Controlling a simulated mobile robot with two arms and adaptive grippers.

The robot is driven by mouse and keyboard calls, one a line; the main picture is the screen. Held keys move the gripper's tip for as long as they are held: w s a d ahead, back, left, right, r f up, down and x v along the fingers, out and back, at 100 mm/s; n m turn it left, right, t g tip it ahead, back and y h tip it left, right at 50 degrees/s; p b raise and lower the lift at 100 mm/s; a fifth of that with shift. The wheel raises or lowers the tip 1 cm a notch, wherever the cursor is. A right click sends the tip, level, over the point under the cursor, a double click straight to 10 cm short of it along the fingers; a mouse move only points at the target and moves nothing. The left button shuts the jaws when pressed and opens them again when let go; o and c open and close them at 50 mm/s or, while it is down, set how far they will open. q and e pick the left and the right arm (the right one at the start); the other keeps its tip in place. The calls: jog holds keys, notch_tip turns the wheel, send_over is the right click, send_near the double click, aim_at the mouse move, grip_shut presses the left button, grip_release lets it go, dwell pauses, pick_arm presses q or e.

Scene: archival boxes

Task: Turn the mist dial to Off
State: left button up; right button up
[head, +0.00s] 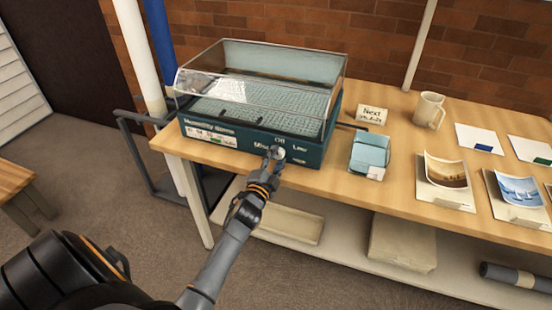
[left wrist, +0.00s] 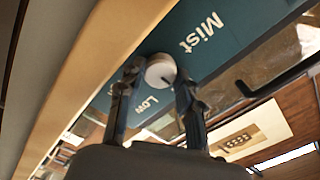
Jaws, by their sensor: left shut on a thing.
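The teal humidity box (head: 225,148) with a clear lid stands on the left part of the wooden table. Its front carries the labels Mist, Off and Low. The pale round mist dial (head: 279,153) is at the right part of this front, just below Off. My left gripper (head: 273,163) reaches it from the front and is shut on it. In the left wrist view the dial (left wrist: 160,71) sits between my two fingers (left wrist: 158,85), with Mist and Low beside it. I cannot make out where the dial points. My right gripper is out of view.
A mug (head: 429,110) and photo stands (head: 445,182) are farther right. Boxes (head: 403,243) lie on the lower shelf. The table's front edge (head: 350,199) is near my arm.

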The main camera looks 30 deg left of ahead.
pick_arm(q)
jog(key=shift+f, duration=0.1)
jog(key=o, duration=1.1)
jog(key=shift+o, duration=0.2)
jog(key=shift+s, duration=0.1)
jog(key=v, duration=0.8)
